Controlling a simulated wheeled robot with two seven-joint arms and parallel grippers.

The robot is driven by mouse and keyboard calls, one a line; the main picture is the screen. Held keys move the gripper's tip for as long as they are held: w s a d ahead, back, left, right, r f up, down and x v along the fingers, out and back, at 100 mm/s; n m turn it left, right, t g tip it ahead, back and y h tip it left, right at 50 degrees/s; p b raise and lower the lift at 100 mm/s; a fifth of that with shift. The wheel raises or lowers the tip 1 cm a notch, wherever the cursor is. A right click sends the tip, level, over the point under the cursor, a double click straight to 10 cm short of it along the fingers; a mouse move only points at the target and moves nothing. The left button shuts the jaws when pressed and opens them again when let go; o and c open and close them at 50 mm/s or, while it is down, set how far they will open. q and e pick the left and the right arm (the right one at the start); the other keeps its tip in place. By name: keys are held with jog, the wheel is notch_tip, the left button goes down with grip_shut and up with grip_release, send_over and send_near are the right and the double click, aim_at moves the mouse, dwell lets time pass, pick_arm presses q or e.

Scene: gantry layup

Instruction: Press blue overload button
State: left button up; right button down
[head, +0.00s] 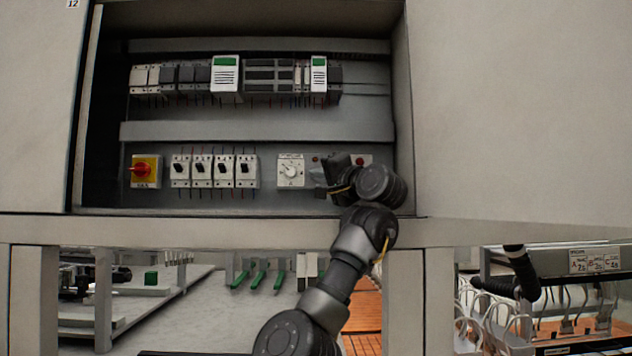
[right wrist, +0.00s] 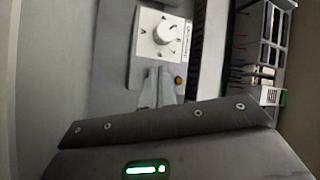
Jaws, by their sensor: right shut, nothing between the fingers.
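My right gripper (head: 319,178) is at the lower right of the open electrical cabinet, just right of the white rotary dial (head: 291,171). In the right wrist view its grey fingers (right wrist: 158,88) are closed together and empty, close to the dial plate (right wrist: 160,36). I cannot tell whether they touch the panel. A small orange-red round part (right wrist: 178,80) shows beside the fingertips. No blue button can be made out; my gripper and wrist cover part of the panel there. My left gripper is not in view.
The lower row also holds a red-and-yellow rotary switch (head: 144,170) and several white breakers (head: 223,170). Modules with green labels (head: 225,75) line the upper rail. The cabinet's right side wall (head: 402,110) stands close to my right wrist.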

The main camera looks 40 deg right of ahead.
jog(key=shift+s+a, duration=0.15)
jog(key=shift+s+a+f+b, duration=0.2)
jog(key=shift+s+a+b, duration=0.3)
jog(key=shift+b, duration=0.3)
jog(key=shift+s+a+r+b, duration=0.1)
jog(key=shift+s+a+b, duration=0.4)
jog(key=shift+s, duration=0.25)
jog(key=shift+s+a+r+b, duration=0.1)
jog(key=shift+s+a+b, duration=0.4)
jog(key=shift+s, duration=0.25)
